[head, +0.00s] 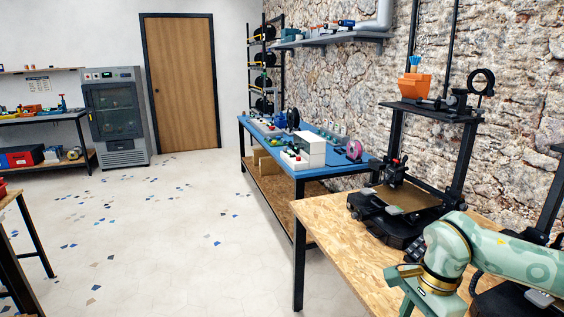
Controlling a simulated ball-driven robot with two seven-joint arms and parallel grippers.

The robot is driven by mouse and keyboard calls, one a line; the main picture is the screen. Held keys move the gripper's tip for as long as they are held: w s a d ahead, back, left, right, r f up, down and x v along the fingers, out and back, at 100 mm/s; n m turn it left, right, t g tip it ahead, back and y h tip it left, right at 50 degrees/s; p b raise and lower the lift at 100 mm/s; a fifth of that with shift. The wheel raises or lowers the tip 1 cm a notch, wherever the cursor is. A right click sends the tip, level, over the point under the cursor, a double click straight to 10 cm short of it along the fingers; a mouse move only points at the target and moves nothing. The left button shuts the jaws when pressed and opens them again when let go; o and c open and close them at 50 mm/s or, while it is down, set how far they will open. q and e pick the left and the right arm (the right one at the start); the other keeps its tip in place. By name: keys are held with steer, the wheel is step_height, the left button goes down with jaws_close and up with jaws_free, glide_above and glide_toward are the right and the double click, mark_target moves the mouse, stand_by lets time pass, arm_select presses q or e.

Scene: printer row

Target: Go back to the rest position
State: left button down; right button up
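A pale green arm link (500,250) of mine comes in from the right edge at the lower right, over the wooden workbench (325,215). Its elbow-like joint with a gold ring bends down and leaves the picture at the bottom. No fingertips show on it. My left arm and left gripper are not in view.
A black 3D printer (405,205) stands on the wooden bench, close behind my arm. Beyond it is a blue-topped table (315,170) with several small items. A grey cabinet (118,120) and a wooden door (182,85) are at the back. The pale floor (160,230) is clear.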

steer(key=w+a+f+m+y, duration=0.1)
steer(key=a+f+m+y, duration=0.4)
steer(key=a, duration=0.3)
steer(key=w+a+f+m+y, duration=0.1)
steer(key=a+f+m+y, duration=0.2)
steer(key=a+m+y, duration=0.4)
steer(key=d+f+m+t+h, duration=0.35)
steer(key=f+m+t, duration=0.75)
steer(key=f+m, duration=0.75)
steer(key=s+d+f+m+g+h, duration=0.1)
steer(key=s+d+f+m+h, duration=0.2)
steer(key=s+f+m, duration=0.3)
steer(key=s+d+f+m+g+h+p, duration=0.1)
steer(key=s+d+f+m+h, duration=0.1)
steer(key=s+d+f+m, duration=0.35)
steer(key=s+d+f+m+g+h, duration=0.1)
steer(key=s+d+f+m+h, duration=0.15)
steer(key=s+f, duration=0.55)
steer(key=s+f+m+g+h, duration=0.1)
steer(key=s+f+m+g, duration=0.1)
steer(key=s, duration=1.4)
steer(key=s+d+f+m+g+h, duration=0.1)
steer(key=s+f+m+g, duration=0.2)
steer(key=s, duration=1.3)
steer(key=m+g, duration=0.2)
steer(key=m, duration=0.2)
steer(key=shift+s+f+g+h, duration=0.15)
steer(key=shift+s+g+h, duration=0.15)
steer(key=shift+s, duration=0.1)
steer(key=shift+c, duration=0.2)
